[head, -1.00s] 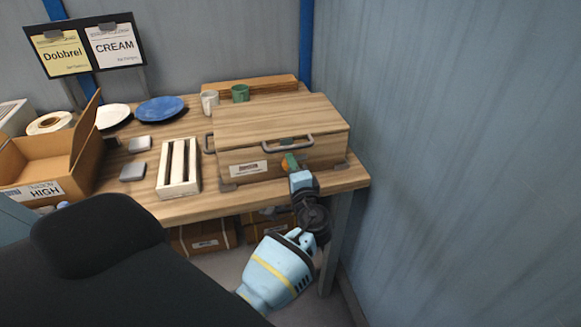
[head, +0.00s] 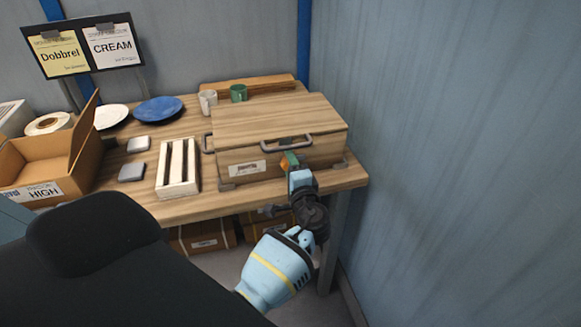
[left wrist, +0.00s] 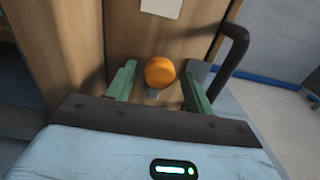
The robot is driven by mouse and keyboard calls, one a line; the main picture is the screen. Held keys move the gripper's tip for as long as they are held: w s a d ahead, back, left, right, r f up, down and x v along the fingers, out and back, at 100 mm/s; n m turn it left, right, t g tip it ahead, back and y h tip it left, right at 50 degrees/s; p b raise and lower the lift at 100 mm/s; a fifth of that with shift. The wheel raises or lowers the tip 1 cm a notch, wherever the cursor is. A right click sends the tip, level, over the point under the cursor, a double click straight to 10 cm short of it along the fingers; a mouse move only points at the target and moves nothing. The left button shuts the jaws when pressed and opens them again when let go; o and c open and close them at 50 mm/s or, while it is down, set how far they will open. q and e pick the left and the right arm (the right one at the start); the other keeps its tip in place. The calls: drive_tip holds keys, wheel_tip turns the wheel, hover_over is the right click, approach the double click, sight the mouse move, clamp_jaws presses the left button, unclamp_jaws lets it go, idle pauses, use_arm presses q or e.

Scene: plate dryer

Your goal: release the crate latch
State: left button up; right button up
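The wooden crate (head: 318,166) stands on the right end of the table with its lid (head: 270,122) closed. The latch shows as a round orange knob (left wrist: 160,72) on the crate's front; in the head view it is a small orange patch (head: 284,166), partly covered by my gripper. My left gripper (head: 290,160) is at the crate's front, below the dark lid handle (head: 287,143). In the left wrist view its green fingers (left wrist: 162,88) are open, one on each side of the knob, with gaps visible. My right gripper is not in view.
A slatted white wooden box (head: 178,187) stands left of the crate. An open cardboard box (head: 40,191), plates and two mugs (head: 208,101) share the table. A blue wall (head: 450,150) rises close on the right. Boxes sit under the table.

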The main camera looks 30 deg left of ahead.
use_arm(q)
drive_tip(key=shift+f, duration=0.1)
drive_tip(key=b+v, duration=0.1)
drive_tip(key=v, duration=0.7)
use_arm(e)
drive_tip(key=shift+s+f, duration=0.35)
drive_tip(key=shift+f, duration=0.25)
use_arm(q)
drive_tip(key=shift+a, duration=0.1)
drive_tip(key=shift+s, duration=0.1)
